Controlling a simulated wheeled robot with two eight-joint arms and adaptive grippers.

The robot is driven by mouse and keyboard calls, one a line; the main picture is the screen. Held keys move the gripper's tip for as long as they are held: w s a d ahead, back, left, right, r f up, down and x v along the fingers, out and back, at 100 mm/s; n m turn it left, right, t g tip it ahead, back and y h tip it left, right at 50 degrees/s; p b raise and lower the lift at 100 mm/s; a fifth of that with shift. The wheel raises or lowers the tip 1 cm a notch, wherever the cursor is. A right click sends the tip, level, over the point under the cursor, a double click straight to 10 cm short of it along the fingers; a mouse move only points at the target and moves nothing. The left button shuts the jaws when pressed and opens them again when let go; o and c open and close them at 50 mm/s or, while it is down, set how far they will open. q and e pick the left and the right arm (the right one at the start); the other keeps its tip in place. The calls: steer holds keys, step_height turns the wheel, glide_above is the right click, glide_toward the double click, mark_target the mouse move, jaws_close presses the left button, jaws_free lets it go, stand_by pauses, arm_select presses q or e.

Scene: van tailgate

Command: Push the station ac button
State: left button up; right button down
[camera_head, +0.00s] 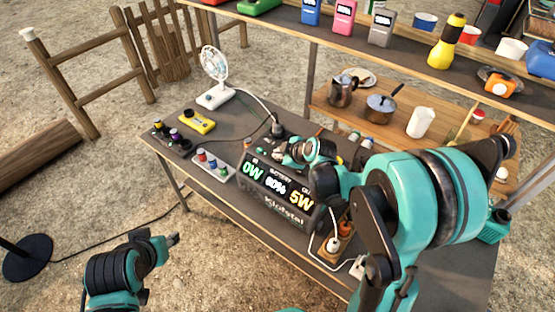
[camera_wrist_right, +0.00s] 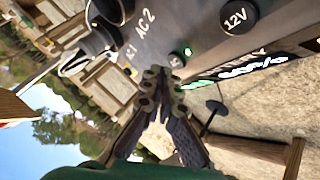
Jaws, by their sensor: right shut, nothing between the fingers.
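The dark power station (camera_head: 272,205) stands on the table, its lit display reading 0W, 80% and 5W. My right gripper (camera_head: 285,151) is over the station's far edge, behind the display. In the right wrist view, the shut, empty fingers (camera_wrist_right: 164,78) point at the station's panel. A small round dark button (camera_wrist_right: 176,60) with a green light beside it is just past the fingertips; whether they touch is unclear. An "AC 2" label and a round "12V" cover (camera_wrist_right: 237,16) are nearby. My left gripper (camera_head: 174,240) is in front of the table, away from the station; its finger gap is unclear.
A white fan (camera_head: 214,80) stands at the table's far left, with a cable running to a dark plug (camera_head: 277,129) behind the station. A white cable and plug (camera_head: 333,244) are at the station's right. Shelves stand behind.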

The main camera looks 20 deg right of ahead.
mark_target(279, 161)
stand_by(0.3)
steer(key=shift+f+b, duration=0.45)
steer(key=shift+f, duration=0.2)
stand_by(0.3)
steer(key=shift+r, duration=0.1)
steer(key=shift+r+p, duration=0.3)
steer(key=shift+r, duration=0.3)
step_height(279, 161, up, 6)
steer(key=p, duration=0.4)
steer(key=shift+p, duration=0.35)
